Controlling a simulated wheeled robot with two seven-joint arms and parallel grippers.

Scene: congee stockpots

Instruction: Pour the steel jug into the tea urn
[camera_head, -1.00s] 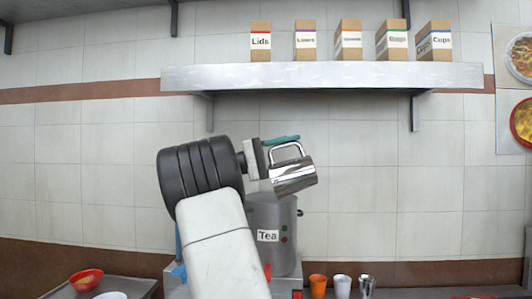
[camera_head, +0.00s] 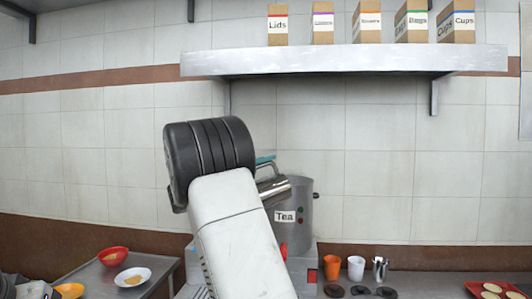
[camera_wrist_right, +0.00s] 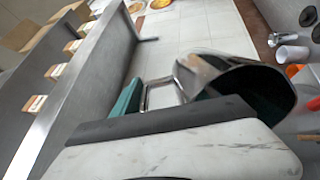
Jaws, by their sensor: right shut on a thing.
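The steel jug (camera_head: 274,190) is shiny, with a loop handle, and appears tilted. In the head view it overlaps the left front of the grey tea urn (camera_head: 304,202), which is labelled "Tea". I cannot tell whether they touch. My right gripper (camera_head: 265,161) is shut on the jug's handle; its teal finger shows, while my own wrist and forearm hide much of the grip. In the right wrist view the jug (camera_wrist_right: 238,78) is large, its dark opening partly visible beyond the teal finger of my right gripper (camera_wrist_right: 140,98). The jug's contents cannot be made out. My left gripper is not in view.
An orange cup (camera_head: 332,267), a white cup (camera_head: 356,268) and a steel cup (camera_head: 380,269) stand right of the urn. A wall shelf (camera_head: 345,62) with labelled boxes hangs above. A red bowl (camera_head: 113,257) and a white plate (camera_head: 132,277) are on the left table.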

